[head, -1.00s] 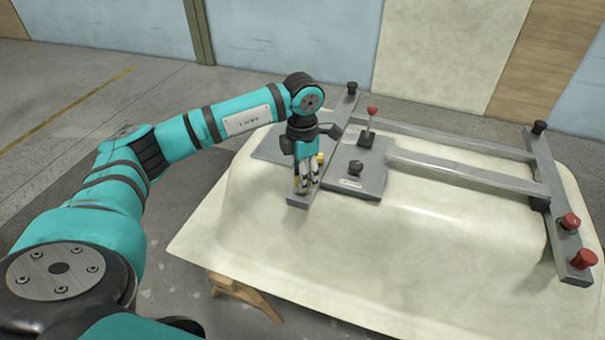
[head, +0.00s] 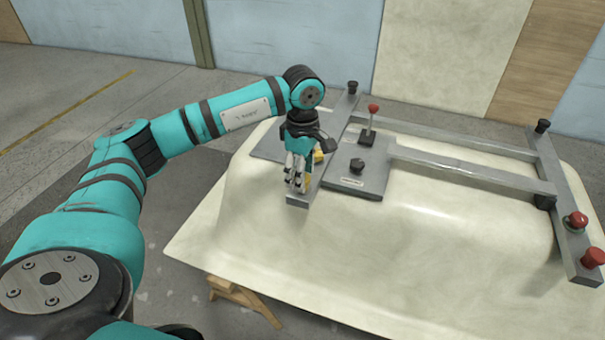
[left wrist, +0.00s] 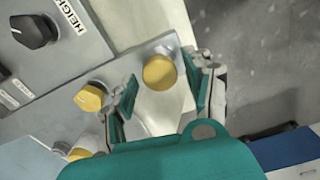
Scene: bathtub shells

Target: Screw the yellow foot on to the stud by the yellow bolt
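A round yellow piece, which I take as the yellow foot (left wrist: 160,72), sits at the end of the grey bar in the left wrist view, between my left fingers. My left gripper (left wrist: 161,88) is open around it, with a narrow gap showing on each side. In the head view my left gripper (head: 296,186) points down over the near end of the bar. A second yellow knob, likely the yellow bolt (left wrist: 90,97), stands on the bar beside one finger. The stud is not visible under the yellow piece. My right gripper is not in view.
The grey frame lies on a cream tub shell (head: 440,260). A plate with a black knob (head: 357,166) and a red-tipped lever (head: 372,112) are close on the right. Red knobs (head: 577,221) stand at the far right. A third yellow piece (left wrist: 78,153) shows low in the wrist view.

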